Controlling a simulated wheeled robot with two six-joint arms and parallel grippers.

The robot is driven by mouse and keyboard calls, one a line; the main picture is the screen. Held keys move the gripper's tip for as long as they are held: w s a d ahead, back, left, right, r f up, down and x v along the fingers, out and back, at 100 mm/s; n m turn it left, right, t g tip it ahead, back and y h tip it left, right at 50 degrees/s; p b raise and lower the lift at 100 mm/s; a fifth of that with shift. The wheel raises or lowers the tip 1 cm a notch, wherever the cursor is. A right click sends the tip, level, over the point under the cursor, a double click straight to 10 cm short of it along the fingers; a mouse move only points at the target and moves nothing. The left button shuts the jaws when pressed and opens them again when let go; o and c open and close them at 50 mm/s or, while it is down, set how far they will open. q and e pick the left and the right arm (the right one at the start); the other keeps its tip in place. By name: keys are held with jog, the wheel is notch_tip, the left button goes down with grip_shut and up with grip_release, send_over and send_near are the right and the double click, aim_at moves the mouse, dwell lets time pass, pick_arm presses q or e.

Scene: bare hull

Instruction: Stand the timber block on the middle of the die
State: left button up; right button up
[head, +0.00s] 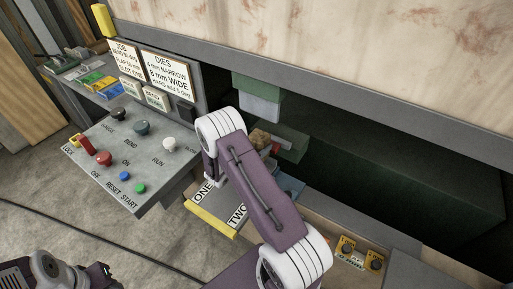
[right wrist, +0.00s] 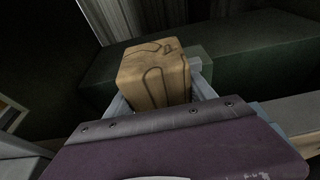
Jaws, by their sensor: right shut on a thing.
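The timber block (right wrist: 155,78) is a light brown wooden block with dark grain lines. It sits between the fingers of my right gripper (right wrist: 160,100), which is shut on it. In the head view the block (head: 259,137) shows small beyond my right forearm, which hides most of the gripper. The die (head: 291,143) looks like the dark green block under the grey-green punch; part of it is hidden. In the right wrist view a green piece (right wrist: 203,64) shows behind the block. I cannot tell whether the block touches the die. My left arm shows at the lower left; its fingers are unclear.
A control panel (head: 128,150) with knobs and buttons stands at left. The punch (head: 258,98) hangs above the die. Plates marked ONE and TWO (head: 215,208) lie in front. A yellow box with dark knobs (head: 358,254) is at lower right.

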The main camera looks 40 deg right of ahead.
jog(key=shift+f, duration=0.1)
jog(key=o, duration=1.9)
jog(key=shift+a, duration=0.1)
jog(key=shift+s+a, duration=0.1)
jog(key=shift+a, duration=0.2)
jog(key=b+v, duration=0.2)
jog(key=v, duration=0.6)
jog(key=shift+a, duration=0.15)
